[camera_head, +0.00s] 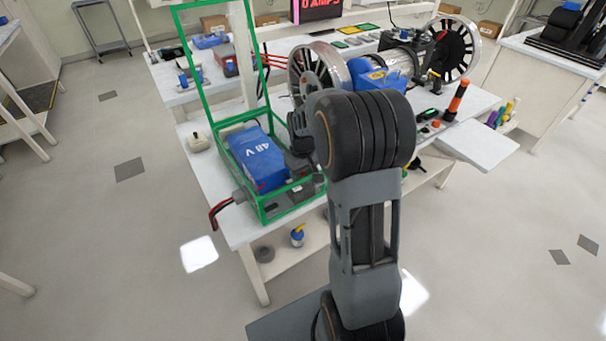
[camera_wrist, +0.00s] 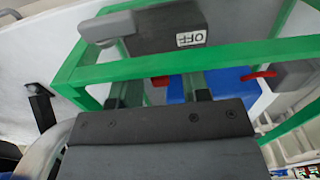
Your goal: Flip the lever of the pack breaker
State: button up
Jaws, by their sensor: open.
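The pack breaker is a dark grey box (camera_wrist: 165,30) with a white "OFF" label (camera_wrist: 191,38) in the wrist view. A lighter grey lever (camera_wrist: 107,28) sticks out at its left side. The blue pack (camera_head: 258,158), marked 48V, lies in a green frame (camera_head: 197,75) on the bench in the head view. My gripper (camera_wrist: 158,90) is open, its two dark fingers apart with nothing held between them. The fingers reach toward a green frame bar, with the breaker beyond; I cannot tell whether they touch the bar. In the head view my arm hides part of the gripper.
Red and black cables (camera_head: 221,209) stick out at the frame's left corner. A blue motor-like unit (camera_head: 380,78) and a large reel (camera_head: 455,48) stand on the bench behind my arm. An orange-and-black post (camera_head: 457,100) stands to the right. Floor left of the bench is clear.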

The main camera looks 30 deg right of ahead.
jog(key=shift+c, duration=0.2)
grip_shut()
jog(key=shift+s+f+t+b, duration=0.1)
jog(key=shift+f+t+b, duration=0.25)
jog(key=shift+b, duration=0.45)
jog(key=shift+s+r+t+b, duration=0.15)
jog(key=shift+r+t+b, duration=0.05)
jog(key=shift+t+b, duration=0.15)
jog(key=shift+r, duration=0.1)
jog(key=shift+o, duration=0.2)
grip_release()
notch_tip(320, 180, up, 14)
jog(key=s+p, duration=0.1)
jog(key=shift+s+d+p, duration=0.15)
jog(key=shift+s+p, duration=0.25)
